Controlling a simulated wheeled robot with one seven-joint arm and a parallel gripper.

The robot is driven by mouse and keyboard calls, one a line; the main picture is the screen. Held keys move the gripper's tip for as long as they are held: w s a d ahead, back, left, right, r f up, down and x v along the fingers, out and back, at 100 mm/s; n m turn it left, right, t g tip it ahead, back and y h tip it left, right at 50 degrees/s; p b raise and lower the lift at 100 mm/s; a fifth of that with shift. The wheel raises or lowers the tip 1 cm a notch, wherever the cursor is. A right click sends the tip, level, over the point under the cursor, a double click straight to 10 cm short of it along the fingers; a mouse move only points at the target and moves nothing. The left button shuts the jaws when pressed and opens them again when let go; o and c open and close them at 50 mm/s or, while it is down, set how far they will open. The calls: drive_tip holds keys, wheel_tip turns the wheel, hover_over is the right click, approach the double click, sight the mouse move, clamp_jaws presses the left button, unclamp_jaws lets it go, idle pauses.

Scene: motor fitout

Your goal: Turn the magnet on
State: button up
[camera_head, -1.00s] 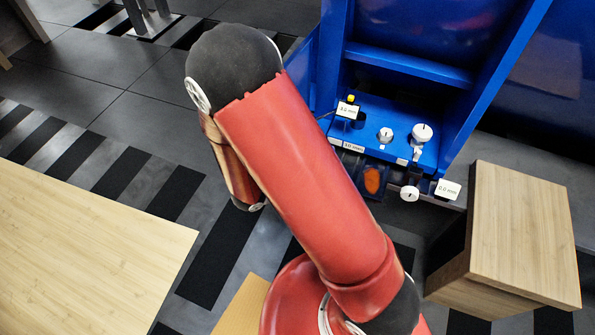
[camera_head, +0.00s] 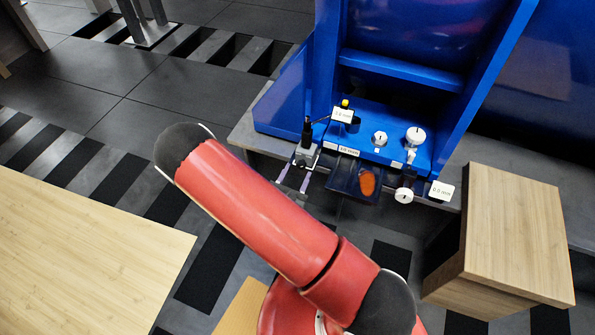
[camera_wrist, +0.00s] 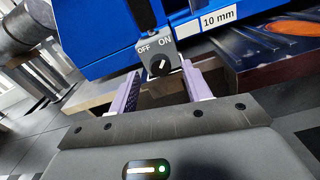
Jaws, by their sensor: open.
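The magnet is a small grey block with a black post (camera_head: 305,155) at the left front corner of the blue machine. In the wrist view its face (camera_wrist: 161,58) carries the words OFF and ON above a round dark knob (camera_wrist: 160,66) with a white mark. The mark seems to lean up and right, but it is small. My gripper (camera_wrist: 160,72) is open, its purple fingers pointing at the magnet with the knob between their tips in the picture, a gap on each side. In the head view my gripper (camera_head: 293,178) shows just in front of the magnet.
The blue machine (camera_head: 400,68) has white dials (camera_head: 415,135) and several mm labels. An orange piece (camera_head: 367,182) lies in a dark tray right of the magnet. A wooden box (camera_head: 520,230) stands at the right, a wooden table (camera_head: 80,260) at the left.

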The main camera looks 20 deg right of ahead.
drive_tip(key=shift+x, duration=0.8)
drive_tip(key=c, duration=1)
